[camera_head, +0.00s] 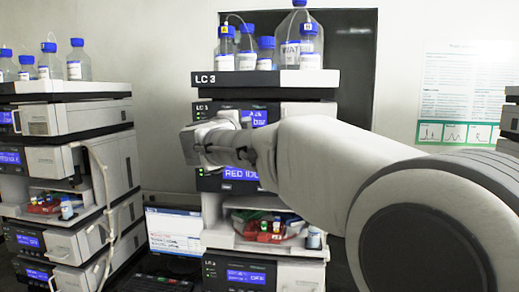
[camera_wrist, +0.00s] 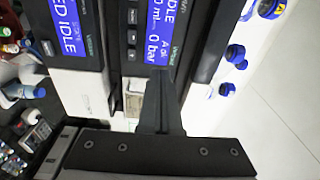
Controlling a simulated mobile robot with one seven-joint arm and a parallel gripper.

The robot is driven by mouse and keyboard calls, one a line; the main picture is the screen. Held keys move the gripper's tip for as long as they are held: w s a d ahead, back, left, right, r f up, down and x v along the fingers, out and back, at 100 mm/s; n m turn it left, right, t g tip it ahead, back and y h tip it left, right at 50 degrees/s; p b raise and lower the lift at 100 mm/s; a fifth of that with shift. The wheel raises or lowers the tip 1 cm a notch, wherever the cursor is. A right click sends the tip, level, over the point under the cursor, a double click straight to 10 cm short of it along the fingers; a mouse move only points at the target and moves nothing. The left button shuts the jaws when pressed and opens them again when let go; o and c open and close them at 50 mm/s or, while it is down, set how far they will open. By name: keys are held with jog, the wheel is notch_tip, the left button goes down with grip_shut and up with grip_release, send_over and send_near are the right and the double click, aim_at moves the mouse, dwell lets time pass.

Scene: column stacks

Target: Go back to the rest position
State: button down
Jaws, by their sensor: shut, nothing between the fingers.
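My arm reaches in from the right in the head view. Its end, my gripper (camera_head: 192,146), is raised in front of the middle of the LC 3 stack (camera_head: 215,79) and hides part of its modules. In the wrist view my gripper (camera_wrist: 157,85) is shut, with its dark fingers together and nothing held. The fingers point at the stack's front, close to a pale fitting beside a blue display (camera_wrist: 160,30). Whether the fingertips touch the front cannot be told.
Bottles with blue caps (camera_head: 290,54) stand on top of the LC 3 stack. An open bay below holds red items (camera_head: 264,236). A laptop (camera_head: 174,232) sits low between this stack and another stack (camera_head: 65,120) at left. A poster (camera_head: 470,90) hangs on the wall.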

jog(key=s+d+f+n+y+b, duration=0.1)
jog(key=s+f+n+y, duration=0.1)
jog(key=s+n+y, duration=0.9)
jog(key=s+d+f+n+g+h, duration=0.3)
jog(key=s+d+f+g, duration=0.3)
jog(key=s+f, duration=0.7)
jog(key=s+d+f+n+g+h+b, duration=0.1)
jog(key=s+d+f+n+g+h, duration=0.2)
jog(key=s+d+f+n+g, duration=0.3)
jog(key=s+d+f, duration=0.4)
jog(key=s+f, duration=0.3)
jog(key=f, duration=0.2)
jog(key=shift+s+d+f+h, duration=0.25)
jog(key=shift+s+f+h, duration=0.05)
jog(key=shift+s, duration=0.1)
